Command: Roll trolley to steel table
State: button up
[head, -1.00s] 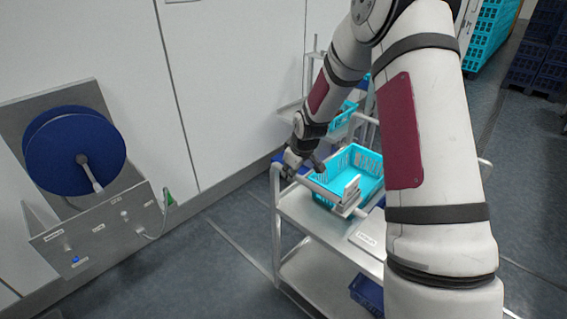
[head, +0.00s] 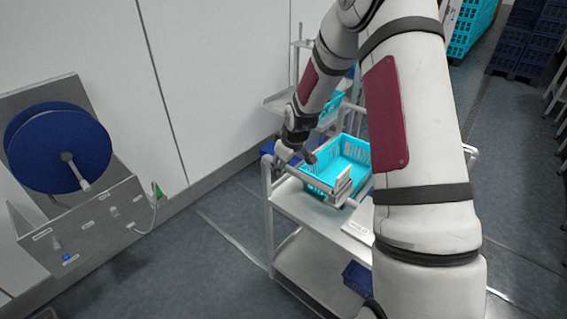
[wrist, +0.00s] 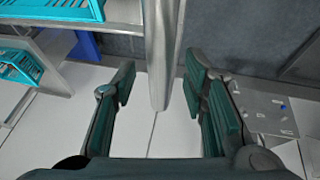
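The trolley (head: 292,198) is a pale steel cart with two shelves and a rail at its near left end. It stands right of centre in the head view, with a turquoise crate (head: 318,187) on its top shelf. My gripper (wrist: 160,88) is at the trolley's left end. In the wrist view its two dark fingers are apart, with a steel bar (wrist: 160,45) between them and visible gaps on both sides. In the head view the fingertips are too small to tell contact. I cannot identify the steel table for sure; my arm hides part of the trolley.
A rack with another turquoise crate (head: 331,106) stands behind the trolley by the white wall. A blue hose reel (head: 40,150) is on the left wall. Stacked dark blue crates (head: 525,45) stand far right. The floor (head: 215,265) left of the trolley is clear.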

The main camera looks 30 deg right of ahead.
jog(key=v, duration=1.2)
